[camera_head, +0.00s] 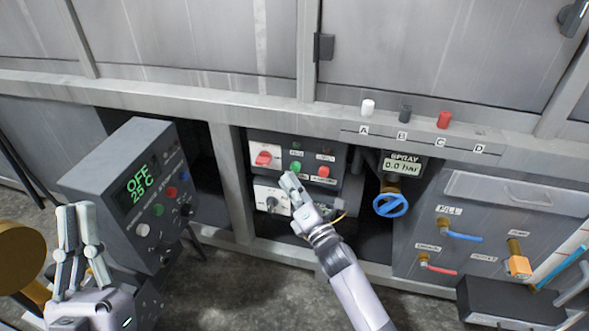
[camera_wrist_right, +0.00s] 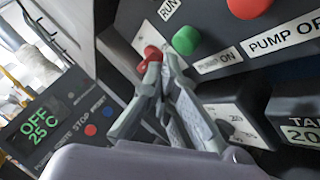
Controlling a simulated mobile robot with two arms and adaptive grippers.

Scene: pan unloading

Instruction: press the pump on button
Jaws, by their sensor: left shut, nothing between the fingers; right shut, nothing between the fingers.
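The green pump on button (camera_head: 296,167) is on the dark control box under the counter. In the right wrist view, the green button (camera_wrist_right: 186,40) sits above a label ending in "ON". My right gripper (camera_head: 290,181) is shut and empty, its tips just below the green button in the head view. In the right wrist view, its fingertips (camera_wrist_right: 162,57) are close to the button's lower left; I cannot tell whether they touch it. My left gripper (camera_head: 76,210) is shut and empty, upright before the grey controller at the left.
The red pump off button (camera_head: 323,171) is right of the green one. A red rotary switch (camera_head: 263,158) is to its left. The grey controller (camera_head: 125,195) reads OFF, 25 C. A blue valve wheel (camera_head: 390,205) sits under the spray display (camera_head: 402,165), which reads 0.0 bar.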

